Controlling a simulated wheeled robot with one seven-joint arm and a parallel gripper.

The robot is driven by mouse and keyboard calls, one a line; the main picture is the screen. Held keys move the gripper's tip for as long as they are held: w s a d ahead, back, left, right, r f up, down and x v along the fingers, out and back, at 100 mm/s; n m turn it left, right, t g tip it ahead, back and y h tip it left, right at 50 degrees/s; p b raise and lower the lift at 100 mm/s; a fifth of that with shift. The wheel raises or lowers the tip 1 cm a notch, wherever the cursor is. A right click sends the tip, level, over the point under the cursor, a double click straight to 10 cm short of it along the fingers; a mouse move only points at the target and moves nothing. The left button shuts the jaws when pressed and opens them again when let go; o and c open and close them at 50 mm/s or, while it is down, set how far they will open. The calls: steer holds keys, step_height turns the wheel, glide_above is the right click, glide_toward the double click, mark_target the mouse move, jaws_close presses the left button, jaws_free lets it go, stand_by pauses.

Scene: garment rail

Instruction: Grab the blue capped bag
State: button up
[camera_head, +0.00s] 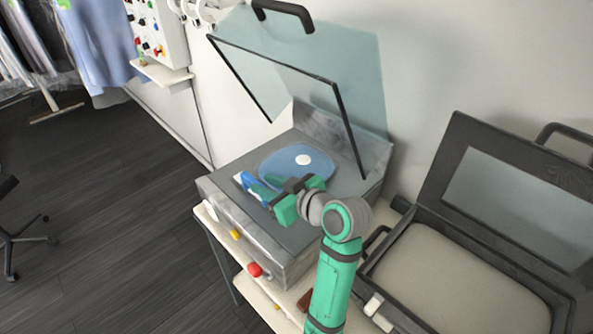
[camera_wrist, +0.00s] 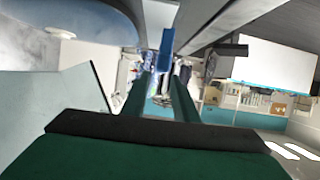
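My gripper (camera_head: 260,187) reaches left across the top of a grey, lidded machine (camera_head: 228,192). A small blue and white item (camera_head: 247,179) is at its fingertips, near the machine's front left edge; it may be the blue capped bag, but it is too small to identify. In the wrist view, my two green fingers (camera_wrist: 162,85) run forward with a gap between them. A narrow blue piece (camera_wrist: 167,41) shows just beyond the tips. Whether the fingers touch or clamp it is unclear.
A blue rounded pad (camera_head: 280,165) with a white disc lies behind my gripper. The machine's clear lid (camera_head: 345,65) stands raised above. An open dark case (camera_head: 440,270) is at the right. Hanging garments (camera_head: 100,45) are at the far left. Dark floor (camera_head: 110,220) is open at left.

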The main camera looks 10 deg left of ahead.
mark_target(247, 182)
steer(key=shift+s+d+f, duration=0.15)
steer(key=shift+d+f, duration=0.1)
steer(key=shift+f, duration=0.25)
steer(key=shift+a+f, duration=0.1)
steer(key=shift+f, duration=0.15)
steer(key=x, duration=1)
steer(key=shift+a+f, duration=0.1)
steer(key=shift+f, duration=0.05)
jaws_close()
